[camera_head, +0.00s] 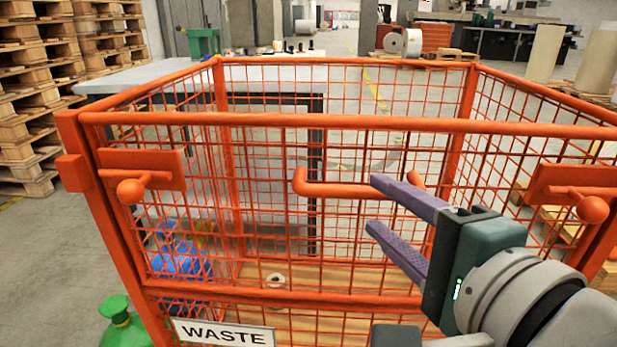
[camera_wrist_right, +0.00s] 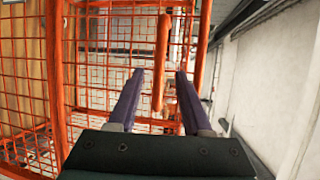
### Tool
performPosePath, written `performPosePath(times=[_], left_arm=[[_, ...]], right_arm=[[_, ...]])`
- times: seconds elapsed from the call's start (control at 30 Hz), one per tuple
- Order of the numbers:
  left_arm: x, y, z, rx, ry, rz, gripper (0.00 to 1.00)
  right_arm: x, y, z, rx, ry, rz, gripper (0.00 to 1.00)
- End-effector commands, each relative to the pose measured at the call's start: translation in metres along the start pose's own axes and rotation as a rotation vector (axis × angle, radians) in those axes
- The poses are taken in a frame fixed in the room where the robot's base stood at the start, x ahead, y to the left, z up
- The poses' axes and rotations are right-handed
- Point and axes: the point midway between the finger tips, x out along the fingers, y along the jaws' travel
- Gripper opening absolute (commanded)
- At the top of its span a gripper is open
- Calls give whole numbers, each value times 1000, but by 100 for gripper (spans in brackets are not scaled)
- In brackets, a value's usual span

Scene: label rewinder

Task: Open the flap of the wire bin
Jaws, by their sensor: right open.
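The orange wire bin (camera_head: 300,125) stands in front of me. The upper mesh panel of its front is the flap, with a bar handle (camera_head: 335,190) across its middle. A latch with a ball knob (camera_head: 131,191) is at the flap's left side, and another knob (camera_head: 592,209) is at the right. The flap looks upright and closed. My right gripper (camera_head: 373,203) is open, its purple fingers above and below the handle's line. In the right wrist view, an orange bar (camera_wrist_right: 161,62), apparently the handle, shows between the fingertips (camera_wrist_right: 160,76). Contact cannot be told. My left gripper is not in view.
A white roll (camera_head: 275,281) and blue material (camera_head: 180,262) lie inside the bin. A WASTE sign (camera_head: 222,333) is on the lower front. A green object (camera_head: 122,325) stands at lower left. A grey table (camera_head: 150,80) is behind, with pallet stacks (camera_head: 30,100) at left.

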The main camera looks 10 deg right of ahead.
Motion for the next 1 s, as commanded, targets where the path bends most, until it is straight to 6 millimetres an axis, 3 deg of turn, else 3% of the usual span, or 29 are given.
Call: performPosePath(times=[0.1,0.3,0.73,1.0], left_arm=[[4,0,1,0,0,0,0],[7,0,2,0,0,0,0],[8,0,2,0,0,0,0],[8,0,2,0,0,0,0]], right_arm=[[22,0,0,-5,1,-2,50],[48,1,0,-3,1,0,50],[58,0,-1,-2,2,2,50],[58,0,0,-2,2,2,21]])
